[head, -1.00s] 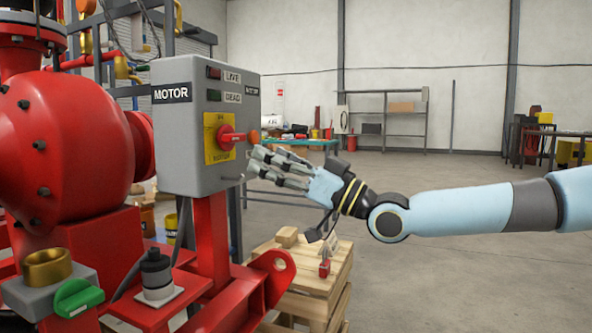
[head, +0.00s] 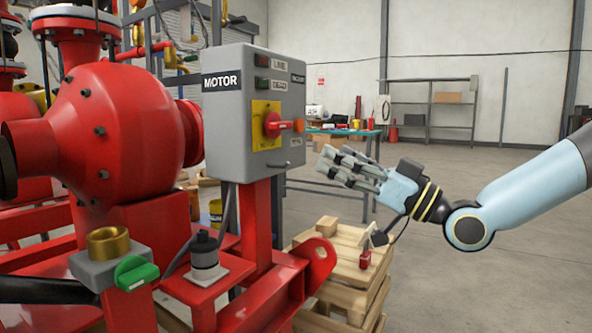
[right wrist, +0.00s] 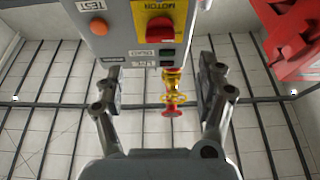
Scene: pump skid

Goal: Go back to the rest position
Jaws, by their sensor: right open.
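My right gripper (head: 350,168) is open and empty, to the right of the grey motor control box (head: 225,135) and apart from it. The box carries a red rotary switch (head: 277,125) on a yellow plate, an orange button (head: 299,125) and LIVE and DEAD lamps. In the right wrist view the box (right wrist: 120,20) shows upside down at the top, with the red switch (right wrist: 160,29) and orange TEST button (right wrist: 98,27) beyond my open fingers (right wrist: 160,90). My left gripper is not in view.
A red pump (head: 120,130) fills the left side. A brass fitting (head: 108,243) and green handle (head: 136,273) are in front of it. A wooden pallet stack (head: 345,275) below my right gripper holds a red padlock (head: 365,258) and a wooden block (head: 327,226). The floor at the right is clear.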

